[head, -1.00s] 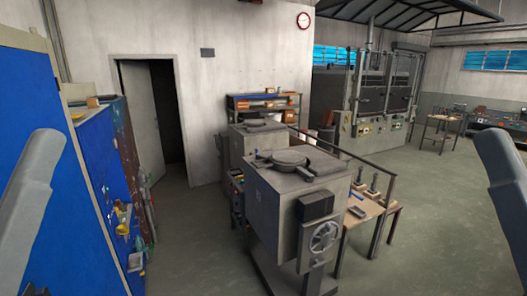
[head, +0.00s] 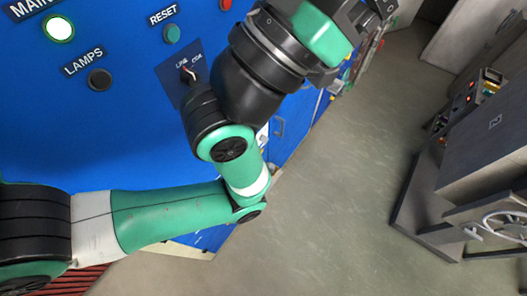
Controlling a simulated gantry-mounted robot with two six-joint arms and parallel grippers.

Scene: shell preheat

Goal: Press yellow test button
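The blue control panel (head: 90,130) fills the left of the head view. I see no yellow test button in this view. On the panel are a lit white-green MAIN lamp (head: 60,29), a green RESET button (head: 172,34), a black LAMPS button (head: 99,79) and a red button (head: 226,4) at the top edge. My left arm comes in from the left and crosses in front of the panel, hiding part of it. Its far end runs to the top edge, and I cannot make out gripper fingers there. My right gripper is not in view.
A small switch (head: 188,73) sits on a dark plate on the panel beside my arm. Grey floor (head: 340,200) lies open to the right of the panel. A grey machine (head: 490,150) with a handwheel (head: 500,224) stands at the right edge.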

